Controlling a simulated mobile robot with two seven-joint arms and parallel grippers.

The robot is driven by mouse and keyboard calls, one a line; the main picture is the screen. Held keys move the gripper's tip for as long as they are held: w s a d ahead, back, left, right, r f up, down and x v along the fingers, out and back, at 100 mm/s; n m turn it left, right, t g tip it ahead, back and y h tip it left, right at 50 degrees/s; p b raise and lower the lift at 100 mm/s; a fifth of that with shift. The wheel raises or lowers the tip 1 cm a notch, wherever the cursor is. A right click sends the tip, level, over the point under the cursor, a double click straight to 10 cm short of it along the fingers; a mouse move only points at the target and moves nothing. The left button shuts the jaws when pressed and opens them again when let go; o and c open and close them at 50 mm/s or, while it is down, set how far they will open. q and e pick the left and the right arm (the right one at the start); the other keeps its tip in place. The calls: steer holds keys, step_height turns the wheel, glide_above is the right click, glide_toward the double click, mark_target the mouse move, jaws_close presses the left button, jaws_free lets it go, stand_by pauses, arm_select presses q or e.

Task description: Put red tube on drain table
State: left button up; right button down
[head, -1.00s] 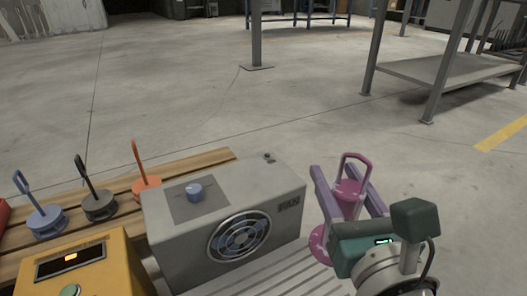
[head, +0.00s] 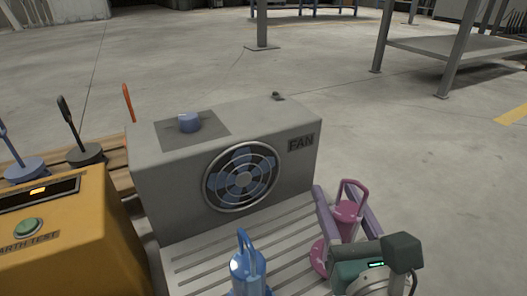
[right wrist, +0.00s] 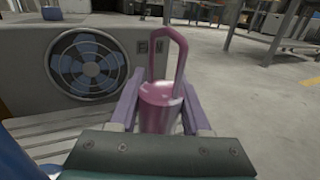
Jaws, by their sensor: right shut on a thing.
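My right gripper (head: 335,190) has lavender fingers and is shut on a tube (head: 347,214) with a looped handle and a round base. This tube looks pink to magenta rather than plain red. It is upright, and it also shows between the fingers in the right wrist view (right wrist: 160,105). The drain table (head: 205,262) is the pale grey slatted surface in front of the fan box. The tube's base overlaps its right edge in the head view; I cannot tell whether they touch. My left gripper is not in view.
A blue tube (head: 248,272) stands at the front of the slatted surface. A grey fan box (head: 300,165) is behind it. A yellow earth-test box (head: 60,240) is at left, with handled discs (head: 85,155) on wooden slats behind. Open floor lies to the right.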

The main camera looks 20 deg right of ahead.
steer(key=shift+f, duration=0.55)
steer(key=shift+c, duration=1.8)
jaws_free()
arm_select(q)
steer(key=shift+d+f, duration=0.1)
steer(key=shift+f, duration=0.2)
arm_select(e)
steer(key=shift+r, duration=0.15)
steer(key=p+v, duration=0.3)
steer(key=v, duration=0.8)
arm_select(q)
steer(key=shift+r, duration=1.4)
arm_select(e)
steer(key=shift+s+a, duration=0.15)
steer(key=shift+s, duration=0.3)
